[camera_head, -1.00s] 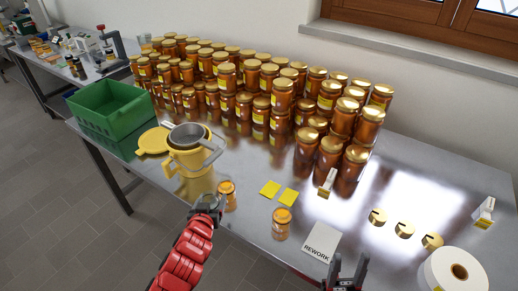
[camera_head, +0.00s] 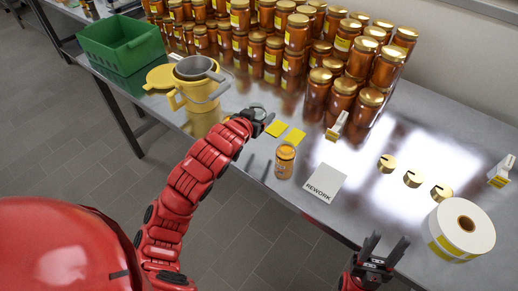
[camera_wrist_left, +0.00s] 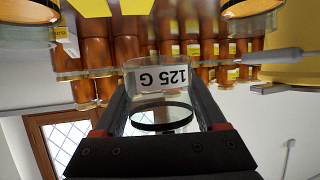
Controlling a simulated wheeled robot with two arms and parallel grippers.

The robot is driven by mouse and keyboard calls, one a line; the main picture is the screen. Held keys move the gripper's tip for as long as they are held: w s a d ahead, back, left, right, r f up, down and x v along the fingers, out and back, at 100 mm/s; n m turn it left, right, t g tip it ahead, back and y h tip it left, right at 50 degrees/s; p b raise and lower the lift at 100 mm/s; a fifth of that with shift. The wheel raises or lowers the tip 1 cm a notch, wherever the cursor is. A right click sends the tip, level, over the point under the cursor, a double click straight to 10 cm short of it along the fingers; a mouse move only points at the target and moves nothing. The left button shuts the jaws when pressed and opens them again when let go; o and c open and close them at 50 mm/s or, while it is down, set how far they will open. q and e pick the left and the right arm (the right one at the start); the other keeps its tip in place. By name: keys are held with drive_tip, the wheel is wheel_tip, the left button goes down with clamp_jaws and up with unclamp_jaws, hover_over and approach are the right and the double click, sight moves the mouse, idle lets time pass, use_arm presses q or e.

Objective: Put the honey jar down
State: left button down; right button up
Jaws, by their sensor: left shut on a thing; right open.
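My left gripper (camera_head: 262,118) is shut on a small clear glass jar (camera_wrist_left: 160,95) with a white "125 G" label, which appears upside down in the left wrist view. No amber honey colour shows in this jar. In the head view only a greyish bit of it shows at the fingertips, above the steel table left of the yellow notes; I cannot tell whether it touches the table. A small amber jar (camera_head: 285,161) stands in front of the notes. My right gripper (camera_head: 387,242) is open and empty at the front edge.
Rows of large honey jars (camera_head: 342,97) stand at the back. A yellow bucket (camera_head: 196,92) and green crate (camera_head: 122,45) stand left. The REWORK card (camera_head: 325,182), loose lids (camera_head: 413,179) and label roll (camera_head: 464,228) lie right. Bare steel shows around the yellow notes (camera_head: 276,128).

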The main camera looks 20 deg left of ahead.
use_arm(q)
drive_tip(key=p, duration=0.1)
hover_over(259, 142)
wheel_tip(259, 142, down, 7)
drive_tip(key=shift+s+d+r, duration=0.1)
drive_tip(key=shift+r, duration=0.1)
wheel_tip(259, 142, down, 3)
drive_tip(key=shift+p, duration=0.5)
unclamp_jaws()
drive_tip(key=shift+f, duration=0.1)
